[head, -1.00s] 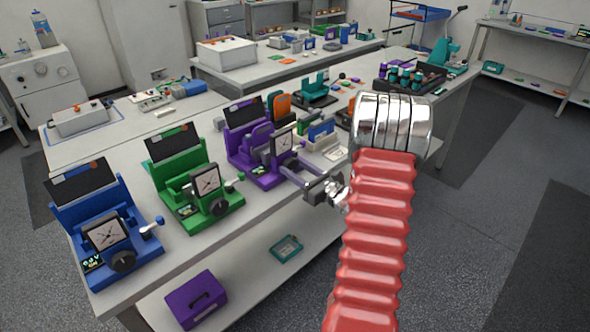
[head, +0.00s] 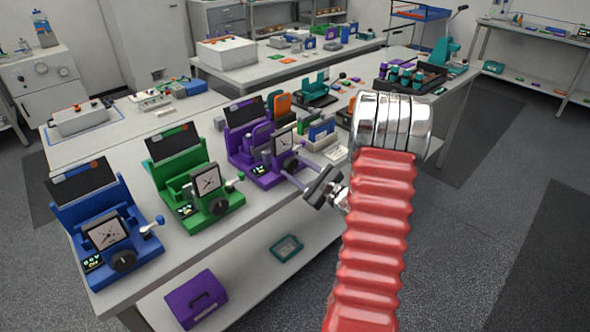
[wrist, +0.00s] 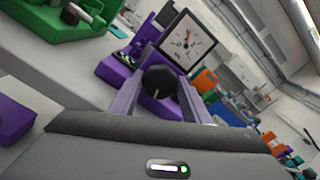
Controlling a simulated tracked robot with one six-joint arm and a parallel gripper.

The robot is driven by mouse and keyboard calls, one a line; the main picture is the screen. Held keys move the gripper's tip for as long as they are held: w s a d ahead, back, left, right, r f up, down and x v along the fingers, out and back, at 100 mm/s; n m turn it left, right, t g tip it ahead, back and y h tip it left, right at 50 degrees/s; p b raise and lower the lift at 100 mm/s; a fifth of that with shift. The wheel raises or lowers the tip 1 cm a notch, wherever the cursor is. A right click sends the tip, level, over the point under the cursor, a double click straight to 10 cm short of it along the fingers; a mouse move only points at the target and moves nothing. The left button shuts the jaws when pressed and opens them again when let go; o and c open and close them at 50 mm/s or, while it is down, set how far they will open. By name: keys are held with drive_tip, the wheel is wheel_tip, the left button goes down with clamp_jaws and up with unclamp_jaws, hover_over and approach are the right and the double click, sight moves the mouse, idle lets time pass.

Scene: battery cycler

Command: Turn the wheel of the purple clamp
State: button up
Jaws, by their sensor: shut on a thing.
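The purple clamp (head: 262,172) stands at the right of a row of three on the table's front edge, with a white dial (head: 283,142) on its front. Its wheel (head: 291,165) is a dark round knob below the dial; it also shows in the wrist view (wrist: 157,80), with a pale mark on its face. My gripper (head: 297,171) reaches in from the front right. In the wrist view its two fingers lie on either side of the wheel, and it is shut on it. The exact finger contact is partly hidden in the head view.
A green clamp (head: 195,184) and a blue clamp (head: 104,232) stand to the left of the purple one. Small trays and a dark rack of teal-capped bottles (head: 405,76) sit farther back. A purple case (head: 196,298) lies on the lower shelf.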

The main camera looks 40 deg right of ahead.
drive_tip(key=shift+a, duration=0.1)
drive_tip(key=o, duration=1)
drive_tip(key=shift+o, duration=0.2)
drive_tip(key=s, duration=1.3)
drive_tip(key=shift+s+d, duration=0.2)
drive_tip(key=shift+s, duration=0.15)
drive_tip(key=shift+f, duration=0.1)
